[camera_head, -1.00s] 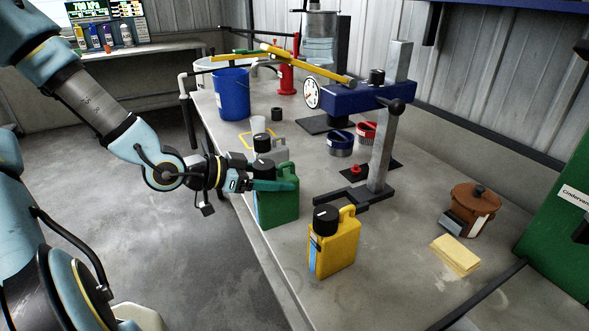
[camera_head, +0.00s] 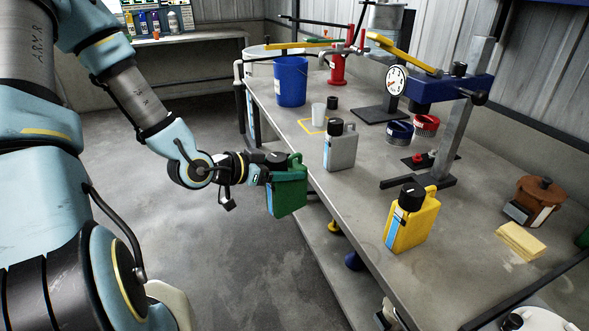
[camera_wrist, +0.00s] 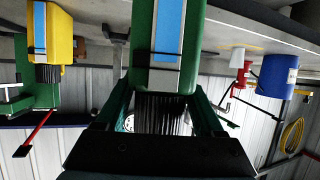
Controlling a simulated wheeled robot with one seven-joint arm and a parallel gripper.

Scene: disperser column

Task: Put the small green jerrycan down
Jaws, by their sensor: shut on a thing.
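The small green jerrycan (camera_head: 287,190) is held upright in my gripper (camera_head: 268,177), off the left edge of the workbench, over the floor side. It has a dark cap. In the wrist view the green jerrycan (camera_wrist: 143,75) fills the top middle, with its black ribbed cap between the green fingers of my gripper (camera_wrist: 165,100). The fingers are shut on it. The bench top (camera_head: 345,195) lies to its right, and the jerrycan looks clear of the bench edge.
A grey jerrycan (camera_head: 341,149) and a yellow jerrycan (camera_head: 412,220) stand on the bench, with bare top between them. A blue bucket (camera_head: 290,82), a white cup (camera_head: 318,114) and the blue disperser stand (camera_head: 440,88) are further back. A yellow sponge (camera_head: 521,240) lies at right.

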